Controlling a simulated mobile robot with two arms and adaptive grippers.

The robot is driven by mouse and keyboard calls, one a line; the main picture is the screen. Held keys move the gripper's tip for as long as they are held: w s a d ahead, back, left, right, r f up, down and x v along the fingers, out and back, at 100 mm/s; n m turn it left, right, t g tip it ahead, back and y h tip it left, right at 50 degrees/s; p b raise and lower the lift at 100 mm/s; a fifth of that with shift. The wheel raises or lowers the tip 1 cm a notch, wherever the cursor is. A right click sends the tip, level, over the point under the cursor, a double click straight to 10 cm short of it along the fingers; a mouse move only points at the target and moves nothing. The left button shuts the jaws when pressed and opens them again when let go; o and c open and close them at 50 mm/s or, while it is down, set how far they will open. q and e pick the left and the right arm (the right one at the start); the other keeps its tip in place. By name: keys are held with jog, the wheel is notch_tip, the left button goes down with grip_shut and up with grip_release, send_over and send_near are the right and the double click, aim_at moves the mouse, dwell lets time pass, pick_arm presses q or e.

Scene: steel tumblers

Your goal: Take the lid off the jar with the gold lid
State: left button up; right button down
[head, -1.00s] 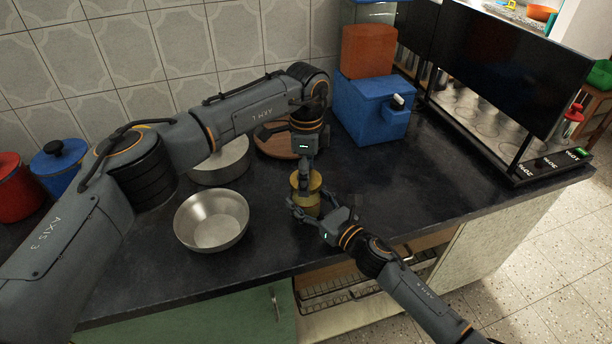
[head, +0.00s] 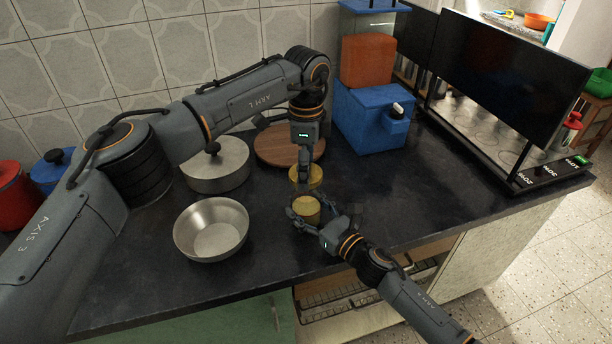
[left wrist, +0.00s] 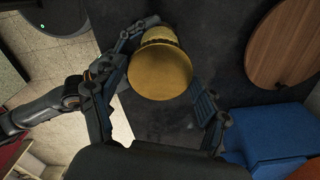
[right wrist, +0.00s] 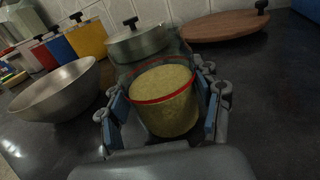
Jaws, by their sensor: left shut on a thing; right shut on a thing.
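The jar (head: 305,209) holds something yellow and stands upright over the counter's front part, a red band round it in the right wrist view (right wrist: 165,100). My right gripper (head: 314,216) is shut on its sides. The gold lid (head: 307,178) is off the jar, a little behind and above it. My left gripper (head: 305,172) is shut on the lid from above. In the left wrist view the lid (left wrist: 160,70) is between the fingers, and the jar (left wrist: 158,35) shows past its edge. Whether the jar touches the counter is not clear.
A steel bowl (head: 211,228) stands left of the jar, with a lidded steel pot (head: 216,166) behind it. A round wooden lid (head: 283,144) lies behind the gripper. A blue box (head: 370,118) stands at the back. The counter right of the jar is clear.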

jog(key=shift+c, duration=0.8)
grip_release()
jog(key=shift+s+d, duration=0.1)
jog(key=v, duration=1.1)
jog(key=shift+s+d, duration=0.25)
jog(key=shift+s, duration=0.1)
